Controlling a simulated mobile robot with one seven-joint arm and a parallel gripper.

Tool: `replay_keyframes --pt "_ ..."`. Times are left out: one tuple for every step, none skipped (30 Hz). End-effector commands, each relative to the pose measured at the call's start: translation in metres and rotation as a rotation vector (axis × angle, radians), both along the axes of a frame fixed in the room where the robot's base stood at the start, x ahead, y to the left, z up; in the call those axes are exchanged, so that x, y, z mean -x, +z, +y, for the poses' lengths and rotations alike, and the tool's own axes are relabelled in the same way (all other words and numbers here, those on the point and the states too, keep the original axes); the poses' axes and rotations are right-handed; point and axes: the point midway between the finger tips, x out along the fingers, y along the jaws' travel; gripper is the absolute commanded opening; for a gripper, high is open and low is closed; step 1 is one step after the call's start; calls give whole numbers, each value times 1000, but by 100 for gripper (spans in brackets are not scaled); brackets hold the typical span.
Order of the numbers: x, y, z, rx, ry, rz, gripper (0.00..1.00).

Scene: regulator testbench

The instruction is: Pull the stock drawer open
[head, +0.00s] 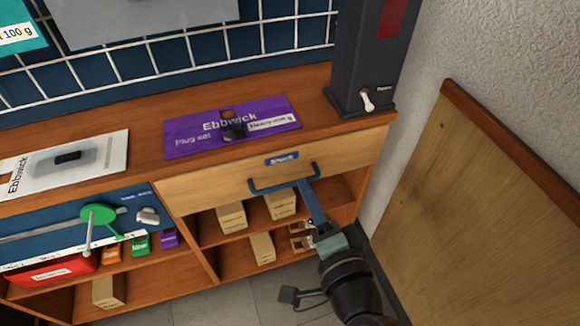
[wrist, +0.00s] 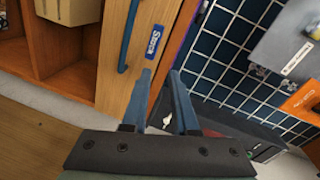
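The stock drawer (head: 215,188) has a pale wooden front, a blue bar handle (head: 268,189) and a blue label (head: 282,159). Its front looks flush under the bench top, so it appears shut. In the wrist view the handle (wrist: 128,38) lies left of my fingers, and the label (wrist: 155,38), partly readable as "Stock", is just past their tips. My gripper (head: 304,182) is at the right end of the handle in the head view. In the wrist view my gripper (wrist: 160,73) is open, with nothing between the fingers. I cannot tell whether a finger touches the handle.
A purple plug set mat (head: 190,136) and a dark upright device (head: 365,60) are on the bench top. Open shelves below hold several cardboard boxes (head: 232,216). A wooden panel (head: 480,220) stands at the right, near the wall. Grey floor lies in front.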

Motion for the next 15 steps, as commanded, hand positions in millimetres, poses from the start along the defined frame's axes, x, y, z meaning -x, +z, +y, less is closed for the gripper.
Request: replay_keyframes --pt "12 -19 -3 -74 -3 56 27" --pt "18 -27 -4 -110 -5 79 27" --pt "24 -36 -5 -150 -8 103 27" --pt "28 -41 -6 -175 -9 117 27" --pt "31 -45 -6 -194 -11 127 27" --pt "33 -48 -7 -212 -12 136 27" --pt "33 -50 -6 -220 -13 141 27" --pt "33 -52 -6 -226 -13 144 27" --pt "30 -53 -5 -230 -13 144 27" --pt "27 -53 -4 -230 -12 143 27" --pt "24 -54 -3 -229 -11 142 27" --pt "18 -55 -2 -228 -11 142 27" --pt "14 -56 0 -227 -11 140 27" --pt "8 -57 2 -227 -9 140 27" --pt "1 -59 5 -226 -9 139 27"
